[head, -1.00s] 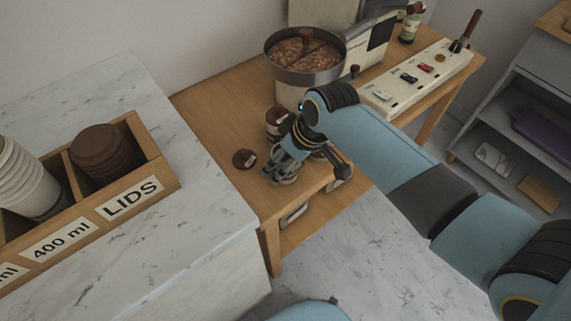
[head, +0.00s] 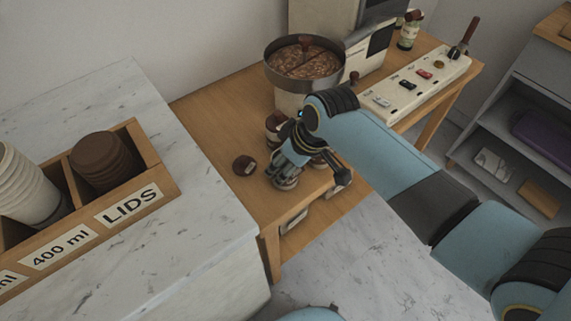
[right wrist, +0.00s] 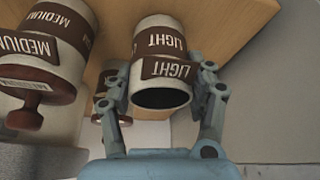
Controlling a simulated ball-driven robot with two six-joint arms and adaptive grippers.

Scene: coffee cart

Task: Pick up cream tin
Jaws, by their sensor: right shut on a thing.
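A cream-coloured tin (right wrist: 158,38) with brown LIGHT labels and a dark round end shows in the right wrist view. My right gripper (right wrist: 165,88) has one finger on each side of this tin and is shut on it. In the head view my right gripper (head: 285,172) points down at the near end of the wooden table, and its fingers hide most of what it holds. I cannot tell whether the tin is clear of the table. My left gripper is not in view.
A tin labelled MEDIUM (right wrist: 52,42) with a brown knobbed lid stands beside the held tin. A dark brown labelled piece (head: 244,165) is left of the gripper. The grinder's bean hopper (head: 304,62) stands behind. A marble counter (head: 180,215) with a cup-and-lid box is at left.

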